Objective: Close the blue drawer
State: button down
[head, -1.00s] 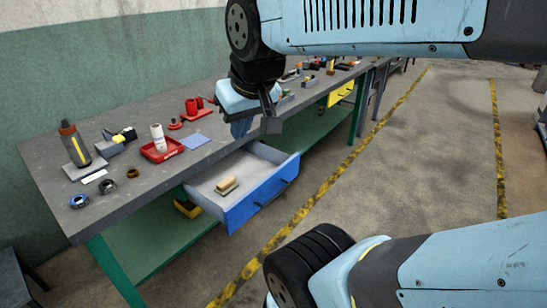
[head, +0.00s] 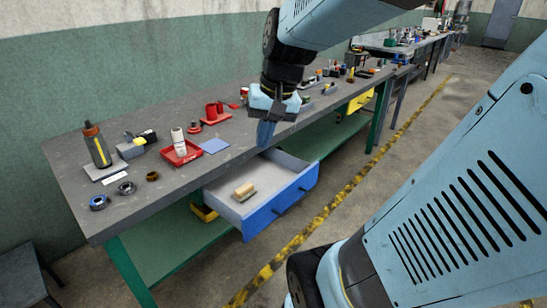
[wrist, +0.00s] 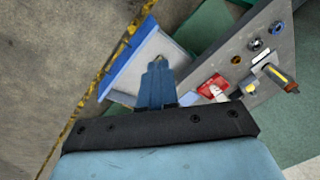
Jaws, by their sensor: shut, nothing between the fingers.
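The blue drawer (head: 262,218) is pulled well out from under the grey workbench in the head view. Its front has a dark handle (head: 290,200), and a tan block with a grey base (head: 244,192) lies inside. My gripper (head: 265,134) points down above the bench's front edge, behind the open drawer, with its fingers together and empty. I cannot judge the exact height of the fingertips above the drawer.
The workbench (head: 62,178) carries a bottle (head: 97,146), a red tray (head: 180,153), a blue pad (head: 214,146) and several small parts. A yellow drawer (head: 361,101) is farther along. The floor in front, with its yellow-black stripe (head: 330,212), is clear.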

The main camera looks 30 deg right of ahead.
jog(key=w+d+f+m+t+y, duration=0.1)
jog(key=w+d+f+m+y, duration=0.4)
jog(key=w+d+f+m, duration=0.3)
jog(key=w+d+f+m+t+y, duration=0.1)
jog(key=w+d+f+m+y, duration=0.35)
jog(key=d+f, duration=0.45)
jog(key=m+t+h, duration=0.5)
jog(key=m+t, duration=0.7)
jog(key=m, duration=0.4)
send_near(316, 174)
jog(key=x, duration=0.7)
jog(key=shift+f, duration=0.15)
